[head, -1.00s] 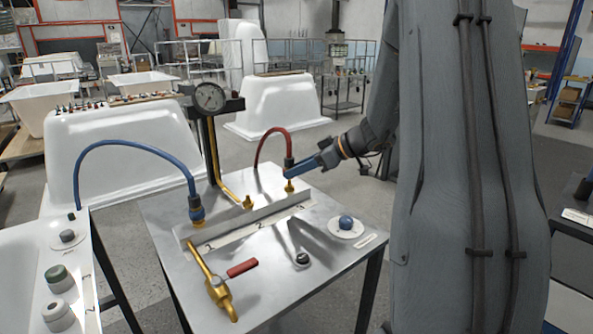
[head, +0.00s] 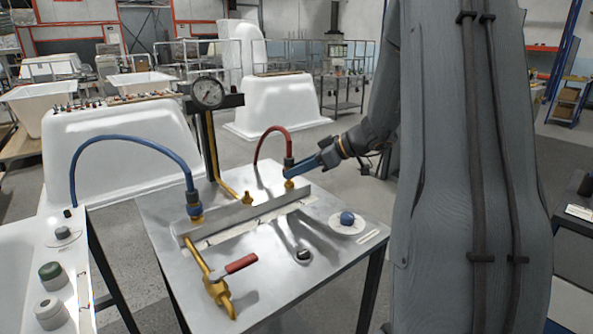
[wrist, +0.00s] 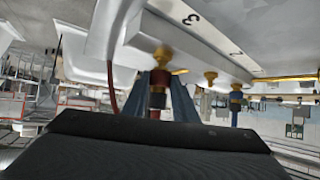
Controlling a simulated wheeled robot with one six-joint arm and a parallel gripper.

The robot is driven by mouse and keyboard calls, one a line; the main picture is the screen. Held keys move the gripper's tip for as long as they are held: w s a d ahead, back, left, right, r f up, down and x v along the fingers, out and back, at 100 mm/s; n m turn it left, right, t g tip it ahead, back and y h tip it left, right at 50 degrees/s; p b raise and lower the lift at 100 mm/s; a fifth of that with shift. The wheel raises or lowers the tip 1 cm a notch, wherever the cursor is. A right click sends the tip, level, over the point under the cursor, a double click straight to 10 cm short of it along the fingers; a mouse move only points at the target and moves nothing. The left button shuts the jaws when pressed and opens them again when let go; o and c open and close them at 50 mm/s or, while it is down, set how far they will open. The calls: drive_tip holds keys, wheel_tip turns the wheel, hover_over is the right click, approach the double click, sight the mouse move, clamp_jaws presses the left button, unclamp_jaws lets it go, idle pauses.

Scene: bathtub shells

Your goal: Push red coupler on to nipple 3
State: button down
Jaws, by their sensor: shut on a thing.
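The red coupler (wrist: 157,99), on the end of the red hose (head: 262,143), is held between the blue fingers of my gripper (head: 296,170). In the wrist view my gripper (wrist: 160,95) is shut around it, a finger on each side. Brass nipple 3 (head: 289,184) stands at the right end of the pale manifold bar (head: 222,222). The coupler is upright, directly over the nipple and in line with it. In the wrist view, nipple 3 (wrist: 162,56) lies beside the label "3". The fingers partly hide the joint, so I cannot tell how far the coupler is on.
A blue hose (head: 130,140) ends in a blue coupler (head: 194,204) on the left nipple. A bare brass nipple (head: 247,199) stands between. A pressure gauge (head: 208,92), a red-handled valve (head: 240,263) and a blue knob (head: 347,218) are nearby.

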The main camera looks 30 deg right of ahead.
drive_tip(key=shift+f+b, duration=0.5)
drive_tip(key=shift+b, duration=0.2)
drive_tip(key=c, duration=1.4)
unclamp_jaws()
drive_tip(key=shift+o, duration=0.2)
drive_tip(key=b+v, duration=0.1)
drive_tip(key=v, duration=0.6)
drive_tip(key=shift+s+d+r, duration=0.2)
drive_tip(key=shift+s+d, duration=0.05)
drive_tip(key=shift+d, duration=0.05)
